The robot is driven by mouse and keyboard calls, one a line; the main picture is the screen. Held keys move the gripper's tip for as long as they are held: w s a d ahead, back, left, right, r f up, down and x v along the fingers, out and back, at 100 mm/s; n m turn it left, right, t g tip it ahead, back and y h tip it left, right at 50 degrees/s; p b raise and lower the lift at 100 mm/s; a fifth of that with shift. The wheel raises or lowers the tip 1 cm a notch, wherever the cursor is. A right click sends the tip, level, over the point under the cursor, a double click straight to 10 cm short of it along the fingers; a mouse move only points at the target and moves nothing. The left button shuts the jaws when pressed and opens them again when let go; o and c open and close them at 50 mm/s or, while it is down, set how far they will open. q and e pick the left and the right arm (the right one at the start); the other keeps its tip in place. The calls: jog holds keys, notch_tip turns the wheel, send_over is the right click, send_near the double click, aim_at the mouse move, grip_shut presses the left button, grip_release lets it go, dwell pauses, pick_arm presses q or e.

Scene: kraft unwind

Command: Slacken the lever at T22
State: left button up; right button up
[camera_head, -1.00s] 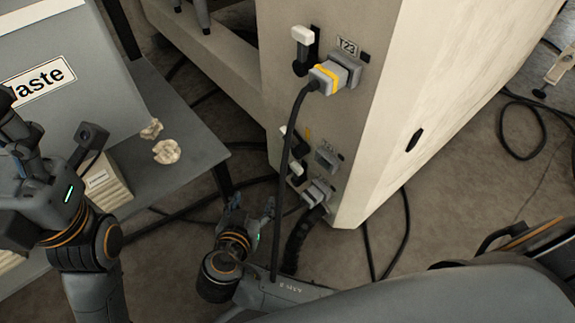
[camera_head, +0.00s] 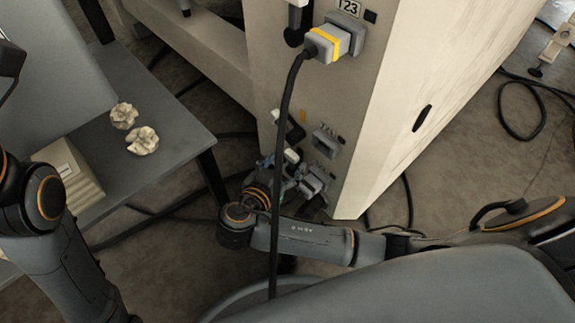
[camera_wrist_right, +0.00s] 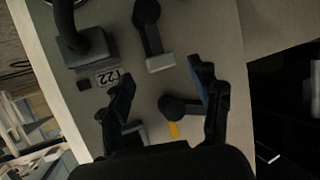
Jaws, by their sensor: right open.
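The T22 label (camera_wrist_right: 113,77) shows upside down on the cream panel in the right wrist view, beside a grey plug (camera_wrist_right: 85,48) with a thick black cable. Next to it is the T22 lever (camera_wrist_right: 152,36), a black arm with a pale block handle. The handle also shows in the head view (camera_head: 291,156), low on the panel. My right gripper (camera_wrist_right: 162,76) is open, its fingers spread to either side of the handle's line; I cannot tell whether they touch it. It also shows partly hidden in the head view (camera_head: 280,174). My left gripper's fingers are out of view.
A second lever (camera_wrist_right: 178,108) with a yellow mark lies near my right finger. Above, a yellow-banded plug (camera_head: 328,43) sits at T23, its cable hanging in front of the lower panel. A grey table (camera_head: 180,135) with crumpled paper (camera_head: 142,141) stands at left.

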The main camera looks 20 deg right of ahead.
jog(key=shift+b+x, duration=0.3)
jog(key=shift+x, duration=0.8)
grip_shut()
